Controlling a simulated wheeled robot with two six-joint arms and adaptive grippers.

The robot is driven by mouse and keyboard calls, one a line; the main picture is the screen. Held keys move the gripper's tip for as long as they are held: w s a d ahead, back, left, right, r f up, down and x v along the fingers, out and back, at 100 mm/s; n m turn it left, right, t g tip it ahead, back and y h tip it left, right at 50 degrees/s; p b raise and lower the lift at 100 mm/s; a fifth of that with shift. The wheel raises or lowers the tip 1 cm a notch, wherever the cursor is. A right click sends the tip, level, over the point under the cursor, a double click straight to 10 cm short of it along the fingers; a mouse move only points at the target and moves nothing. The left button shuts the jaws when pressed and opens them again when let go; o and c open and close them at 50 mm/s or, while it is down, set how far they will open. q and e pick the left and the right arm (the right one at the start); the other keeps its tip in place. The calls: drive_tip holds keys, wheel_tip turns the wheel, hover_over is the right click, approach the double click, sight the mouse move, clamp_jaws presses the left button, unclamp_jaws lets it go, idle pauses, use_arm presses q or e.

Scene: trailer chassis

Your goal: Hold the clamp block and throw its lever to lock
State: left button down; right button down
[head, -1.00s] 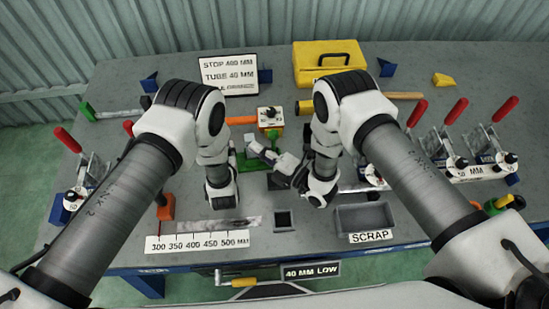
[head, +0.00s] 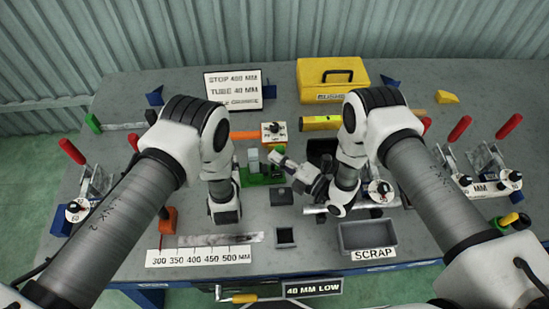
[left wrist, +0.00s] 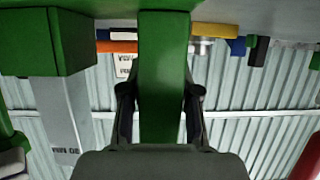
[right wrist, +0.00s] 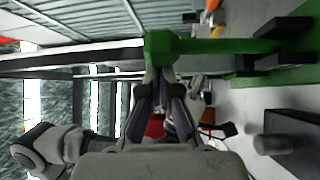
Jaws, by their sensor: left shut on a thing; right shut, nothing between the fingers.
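The green clamp block (head: 262,180) stands on the bench between my arms in the head view, with grey parts on top. In the left wrist view my left gripper (left wrist: 160,100) is shut on a green part of the clamp block (left wrist: 163,55); in the head view my left arm hides its fingers. My right gripper (head: 278,158) is shut and empty at the block's upper right side. In the right wrist view its closed fingertips (right wrist: 165,78) are close against the green lever (right wrist: 215,46), which has a thicker end. Contact there is unclear.
A small dark block (head: 281,197) and a square socket (head: 285,237) lie in front. The scrap tray (head: 368,237) is to the right. A white box with a black knob (head: 273,131) and an orange bar (head: 244,135) are behind. Toggle clamps (head: 485,165) stand farther right.

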use_arm(q)
drive_tip(key=shift+s+f, duration=0.1)
use_arm(e)
drive_tip(key=shift+w+d+f, duration=0.1)
drive_tip(key=shift+d, duration=0.75)
drive_tip(key=shift+w+d+f, duration=0.1)
drive_tip(key=shift+d, duration=0.75)
drive_tip(key=shift+d+f, duration=0.25)
drive_tip(key=shift+d, duration=0.3)
drive_tip(key=shift+d+f, duration=0.2)
drive_tip(key=shift+d, duration=0.3)
approach(283, 154)
drive_tip(key=s+f, duration=0.3)
drive_tip(key=shift+s+a, duration=0.15)
drive_tip(key=shift+a, duration=0.1)
